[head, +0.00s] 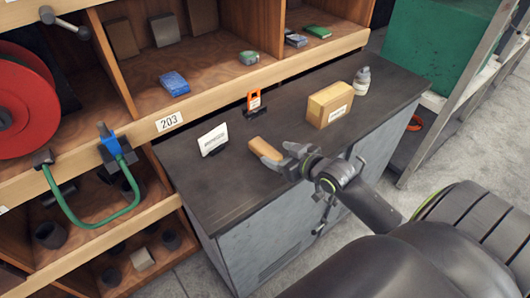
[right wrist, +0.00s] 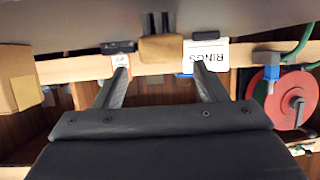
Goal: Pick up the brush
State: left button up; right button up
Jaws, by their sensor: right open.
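The brush (head: 265,149) lies on the dark top of the grey cabinet, its tan wooden part pointing away from me. In the right wrist view the tan part (right wrist: 163,48) appears between and just beyond the two fingers. My right gripper (head: 282,156) is open at the near end of the brush, and its fingers cover part of it. In the right wrist view the gripper (right wrist: 160,72) has its fingers spread, with nothing visibly clamped. I cannot tell whether a finger touches the brush. My left gripper is not in view.
On the cabinet top (head: 205,190) stand a white card (head: 213,139), an orange-tagged holder (head: 254,102), a cardboard box (head: 330,104) and a small bottle (head: 362,81). Wooden shelves (head: 215,92) rise behind, with a red reel (head: 22,108) and green hose (head: 90,224) at left. The front left of the top is clear.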

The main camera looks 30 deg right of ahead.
aim_at(266, 149)
jog(key=shift+w+a+f, duration=0.1)
jog(key=shift+w+f, duration=0.1)
jog(key=shift+w, duration=0.3)
jog(key=shift+w+a, duration=0.1)
jog(key=shift+w, duration=0.15)
jog(key=p+x, duration=0.1)
jog(key=x, duration=0.3)
jog(key=shift+a+r, duration=0.1)
jog(key=shift+r, duration=0.05)
jog(key=shift+w+f+p, duration=0.2)
jog(key=shift+w+p, duration=0.1)
jog(key=shift+w, duration=0.05)
jog(key=c, duration=1.2)
